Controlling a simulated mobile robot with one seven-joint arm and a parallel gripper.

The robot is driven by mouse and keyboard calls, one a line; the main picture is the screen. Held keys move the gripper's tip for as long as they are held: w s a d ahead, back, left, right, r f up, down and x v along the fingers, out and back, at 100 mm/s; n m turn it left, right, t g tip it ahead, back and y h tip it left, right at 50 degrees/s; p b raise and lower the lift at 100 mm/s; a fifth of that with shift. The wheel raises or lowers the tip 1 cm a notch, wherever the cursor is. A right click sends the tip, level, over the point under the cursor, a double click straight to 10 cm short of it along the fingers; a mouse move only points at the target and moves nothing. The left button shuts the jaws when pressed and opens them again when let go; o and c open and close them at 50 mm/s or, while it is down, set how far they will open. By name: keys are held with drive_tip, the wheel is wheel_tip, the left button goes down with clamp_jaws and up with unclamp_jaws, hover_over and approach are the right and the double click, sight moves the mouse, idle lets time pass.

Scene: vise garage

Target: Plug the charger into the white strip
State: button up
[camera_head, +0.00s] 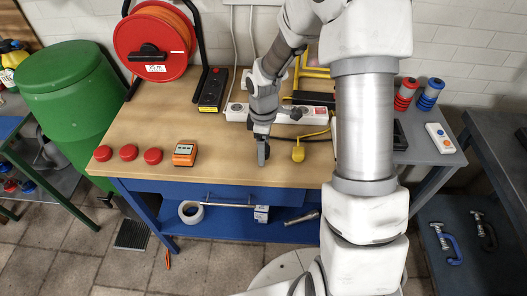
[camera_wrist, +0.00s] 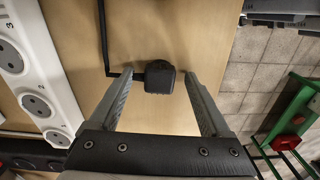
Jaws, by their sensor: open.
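The charger (camera_wrist: 159,77) is a small black block with a black cord, lying on the wooden bench top in the wrist view. In the head view my gripper hides it. My gripper (camera_wrist: 158,75) is open, pointing down, with its fingertips on either side of the charger; I cannot tell whether they touch it. In the head view my gripper (camera_head: 263,152) is low over the bench, in front of the white strip (camera_head: 240,112). The white strip also shows at the left of the wrist view (camera_wrist: 57,90), with several round sockets facing up.
A black strip (camera_head: 212,90) lies behind left. A yellow plug (camera_head: 298,153) lies to the right of my gripper. Red caps (camera_head: 128,152) and an orange meter (camera_head: 184,153) are at the left. A red cable reel (camera_head: 152,45) stands behind. The front bench between meter and gripper is clear.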

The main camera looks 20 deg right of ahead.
drive_tip(key=shift+c, duration=0.3)
clamp_jaws()
drive_tip(key=shift+r, duration=0.1)
drive_tip(key=r, duration=0.4)
drive_tip(key=shift+d+r+p, duration=0.2)
drive_tip(key=shift+r+p, duration=0.05)
drive_tip(key=shift+p, duration=0.05)
drive_tip(key=s+d+r, duration=0.2)
drive_tip(key=d+r, duration=0.1)
drive_tip(key=d, duration=0.2)
drive_tip(key=s+d+r+p, duration=0.1)
drive_tip(key=s+d+r, duration=0.1)
drive_tip(key=d, duration=0.3)
drive_tip(key=shift+d+r, duration=0.25)
drive_tip(key=shift+r, duration=0.4)
